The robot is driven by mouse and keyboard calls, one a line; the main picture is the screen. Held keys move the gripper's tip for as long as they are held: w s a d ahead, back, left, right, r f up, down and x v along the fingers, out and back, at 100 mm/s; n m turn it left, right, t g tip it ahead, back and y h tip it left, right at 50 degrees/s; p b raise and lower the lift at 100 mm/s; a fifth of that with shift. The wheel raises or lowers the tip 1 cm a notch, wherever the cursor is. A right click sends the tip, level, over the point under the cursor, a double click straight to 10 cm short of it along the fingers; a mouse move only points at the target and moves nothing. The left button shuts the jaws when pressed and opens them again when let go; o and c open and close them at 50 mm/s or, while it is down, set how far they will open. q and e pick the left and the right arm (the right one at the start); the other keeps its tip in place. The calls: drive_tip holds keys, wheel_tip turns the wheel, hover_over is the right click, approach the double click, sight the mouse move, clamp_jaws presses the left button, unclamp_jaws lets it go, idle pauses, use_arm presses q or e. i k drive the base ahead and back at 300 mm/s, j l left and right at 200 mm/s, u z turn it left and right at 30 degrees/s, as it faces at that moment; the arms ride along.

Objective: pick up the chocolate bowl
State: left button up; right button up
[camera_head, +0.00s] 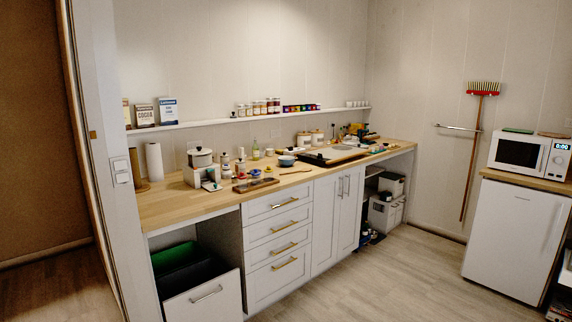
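A small blue bowl (286,160) stands upright on the wooden counter (185,199), near its middle. It is the only clear bowl I can make out, and its contents are too small to tell, so I cannot tell if it is the chocolate bowl. Neither of my grippers shows in the head view.
A wooden tray with dark items (255,185), small jars and a white appliance (201,170) stand left of the bowl. A dark tray (330,156) lies to its right. An open drawer (204,298) juts out below. The floor in front (385,280) is clear.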

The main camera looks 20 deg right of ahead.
sight(286, 161)
drive_tip(key=i+l+z, duration=0.15)
drive_tip(key=i+z, duration=0.15)
drive_tip(key=i, duration=0.2)
drive_tip(key=i+l+z, duration=0.25)
drive_tip(key=i+z, duration=0.2)
drive_tip(key=i, duration=0.35)
drive_tip(key=i+z, duration=0.4)
drive_tip(key=i, duration=0.4)
drive_tip(key=i+j+z, duration=0.3)
drive_tip(key=i+z, duration=0.15)
drive_tip(key=i, duration=0.35)
drive_tip(key=i+l+u, duration=0.15)
drive_tip(key=i, duration=0.8)
